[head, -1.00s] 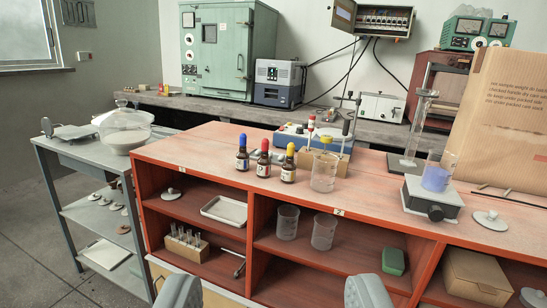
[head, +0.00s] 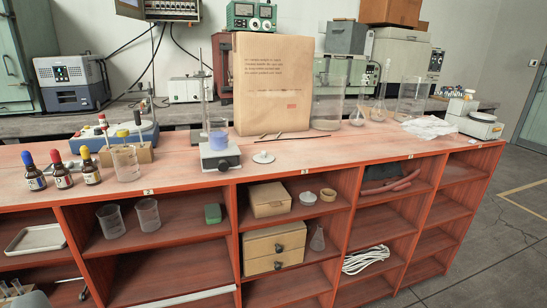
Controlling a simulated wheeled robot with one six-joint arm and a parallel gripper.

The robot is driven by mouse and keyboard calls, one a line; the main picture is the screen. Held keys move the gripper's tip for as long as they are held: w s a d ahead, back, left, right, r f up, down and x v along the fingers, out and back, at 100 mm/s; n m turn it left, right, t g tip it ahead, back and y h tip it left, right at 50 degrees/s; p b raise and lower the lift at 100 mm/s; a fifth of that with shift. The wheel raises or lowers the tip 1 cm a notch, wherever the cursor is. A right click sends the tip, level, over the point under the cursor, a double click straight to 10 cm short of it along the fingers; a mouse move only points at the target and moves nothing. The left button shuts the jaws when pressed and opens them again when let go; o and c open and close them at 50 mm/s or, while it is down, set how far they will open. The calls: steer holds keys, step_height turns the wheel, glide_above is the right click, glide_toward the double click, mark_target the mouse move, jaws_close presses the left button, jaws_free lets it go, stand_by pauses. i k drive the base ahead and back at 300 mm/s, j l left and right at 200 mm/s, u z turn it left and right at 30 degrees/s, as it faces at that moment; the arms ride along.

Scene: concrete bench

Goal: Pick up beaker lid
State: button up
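A pale round lid with a small knob (head: 263,157) lies flat on the red bench top, right of the small grey stand and in front of the paper bag. A second white round piece (head: 308,198) sits in an upper shelf compartment; I cannot tell whether it is a lid. A clear beaker (head: 125,163) stands on the bench at the left. A beaker with blue liquid (head: 218,140) stands on the grey stand (head: 220,157). Two more beakers (head: 111,221) (head: 147,215) stand in the shelf below. My gripper is out of view.
A tall brown paper bag (head: 272,85) stands behind the lid, with thin dark rods (head: 295,137) before it. Dropper bottles (head: 62,170) stand at the left. Glassware and a balance (head: 474,122) are at the right. The bench's front strip right of the lid is clear.

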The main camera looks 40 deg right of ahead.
mark_target(264, 158)
steer(key=z, duration=1.05)
